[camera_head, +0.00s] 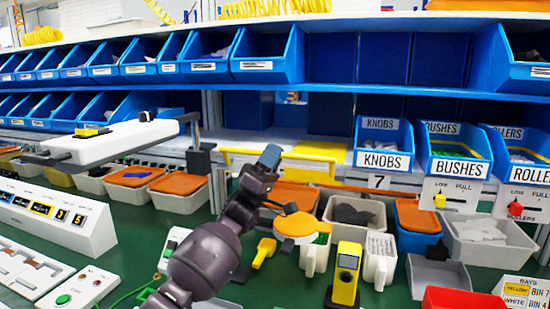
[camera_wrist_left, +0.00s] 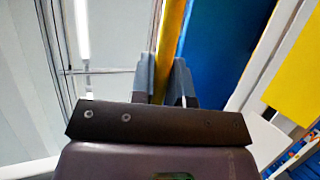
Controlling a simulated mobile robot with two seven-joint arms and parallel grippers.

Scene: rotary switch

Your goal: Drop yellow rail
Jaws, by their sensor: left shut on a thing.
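The yellow rail (camera_head: 238,152) runs crosswise in front of the shelf opening in the head view, below the blue bins. My left gripper (camera_head: 270,156) reaches up to it from below and covers its middle part. In the left wrist view the yellow rail (camera_wrist_left: 173,35) passes between the two grey fingers of my left gripper (camera_wrist_left: 166,78), which are shut on it. The far ends of the rail are out of the wrist view. My right gripper does not show.
Bins marked knobs (camera_head: 383,160) and bushes (camera_head: 452,171) stand on the shelf to the right. A white overhanging device (camera_head: 120,140) is at left. An orange round-topped item (camera_head: 302,226), a yellow handheld unit (camera_head: 346,275) and several trays crowd the green bench.

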